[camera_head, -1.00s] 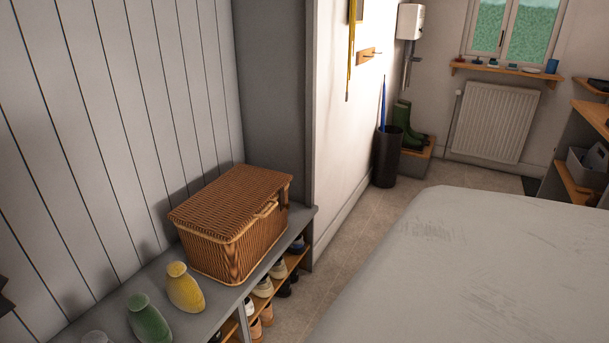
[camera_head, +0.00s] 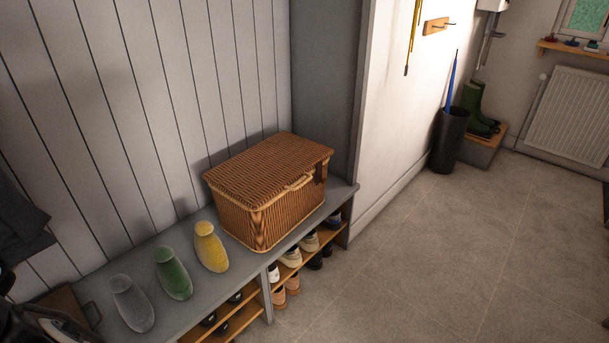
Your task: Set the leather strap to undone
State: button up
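A wicker basket (camera_head: 268,190) with a closed lid stands on the grey bench. A pale handle (camera_head: 299,183) is on its front, just under the lid's edge. A small dark brown patch (camera_head: 321,173) at the lid's front edge, right of the handle, may be the leather strap. It is too small to tell whether it is fastened.
Shoes (camera_head: 290,257) fill shelves below. Dark items crowd the lower left. The tiled floor (camera_head: 430,260) in front is clear.

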aim_at(318, 166)
jog(key=z, duration=0.2)
jog(key=i+l, duration=0.15)
jog(key=i, duration=0.25)
jog(key=i+j+z, duration=0.1)
jog(key=i, duration=0.75)
jog(key=i+j, duration=0.1)
jog(key=j, duration=0.15)
